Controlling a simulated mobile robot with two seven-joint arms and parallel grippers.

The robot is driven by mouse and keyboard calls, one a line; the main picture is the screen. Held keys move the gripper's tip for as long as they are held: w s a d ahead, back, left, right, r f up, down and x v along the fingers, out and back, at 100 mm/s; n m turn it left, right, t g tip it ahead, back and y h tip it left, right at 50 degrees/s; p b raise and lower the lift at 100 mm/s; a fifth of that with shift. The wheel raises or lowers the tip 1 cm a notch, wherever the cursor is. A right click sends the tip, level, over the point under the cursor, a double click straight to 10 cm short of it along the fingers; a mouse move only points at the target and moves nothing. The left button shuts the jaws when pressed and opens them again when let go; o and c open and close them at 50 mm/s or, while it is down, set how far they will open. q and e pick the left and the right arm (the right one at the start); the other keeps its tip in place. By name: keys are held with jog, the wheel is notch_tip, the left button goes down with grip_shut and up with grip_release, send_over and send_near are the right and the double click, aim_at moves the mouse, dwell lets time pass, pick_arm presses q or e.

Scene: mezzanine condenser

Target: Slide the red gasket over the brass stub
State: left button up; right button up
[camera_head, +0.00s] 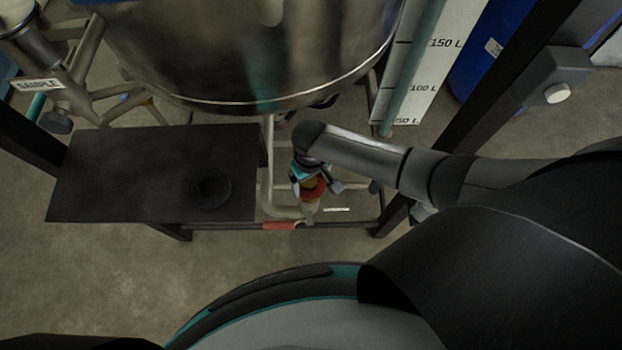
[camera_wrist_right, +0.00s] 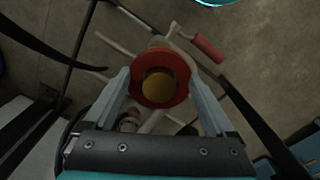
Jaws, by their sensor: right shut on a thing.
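The red gasket (camera_wrist_right: 160,102) is a flat ring between the two fingers of my right gripper (camera_wrist_right: 160,90), which is shut on it. The round end of the brass stub (camera_wrist_right: 158,86) shows inside the ring's opening, with red all around it. I cannot tell how far the ring sits along the stub. In the head view, the red gasket (camera_head: 316,193) and the brass stub (camera_head: 313,181) show at my right gripper (camera_head: 311,180), above a pale pipe. The gripper partly hides them. My left gripper is not in view.
A large steel vessel (camera_head: 250,50) hangs close behind the right gripper. A dark table (camera_head: 130,170) with a dark round piece (camera_head: 212,187) stands to the left. A red handle (camera_head: 280,226) lies low on the pipework, left of the pipe. Open floor (camera_head: 100,270) shows in front.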

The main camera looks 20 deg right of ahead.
jog(key=shift+f+b, duration=1.7)
jog(key=shift+f, duration=0.65)
jog(key=o, duration=1)
jog(key=shift+r, duration=0.1)
notch_tip(320, 180, up, 14)
jog(key=p, duration=0.5)
jog(key=shift+p, duration=0.35)
jog(key=shift+r, duration=0.6)
